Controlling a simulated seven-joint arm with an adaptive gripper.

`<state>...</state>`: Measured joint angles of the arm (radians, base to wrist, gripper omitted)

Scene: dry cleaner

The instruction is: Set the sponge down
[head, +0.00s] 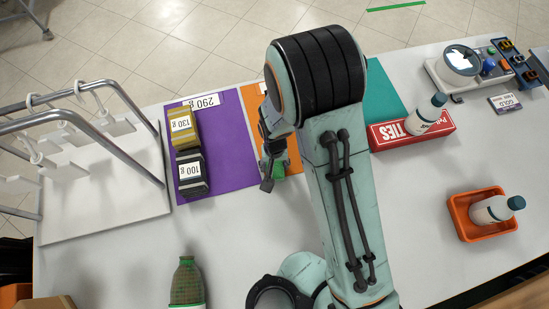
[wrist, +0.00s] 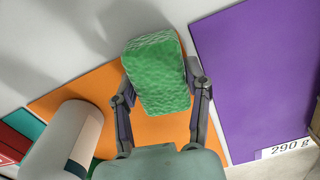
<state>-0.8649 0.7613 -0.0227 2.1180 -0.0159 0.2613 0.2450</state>
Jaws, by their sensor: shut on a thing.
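My gripper (head: 270,170) is over the orange mat (head: 291,148), mostly hidden behind my arm in the head view. In the wrist view my gripper (wrist: 163,105) is shut on the green sponge (wrist: 157,72), with one finger at each side. The sponge is a bumpy green block; a small part of it (head: 279,171) shows in the head view. The orange mat (wrist: 95,85) shows beneath it in the wrist view. I cannot tell whether the sponge touches the mat.
A white cylindrical thing (wrist: 68,140) stands close by in the wrist view. The purple mat (head: 230,165) holds a yellow block (head: 183,125) and a black block (head: 191,172). A red box (head: 400,136) lies right of my arm. An orange bin (head: 463,219) holds a bottle.

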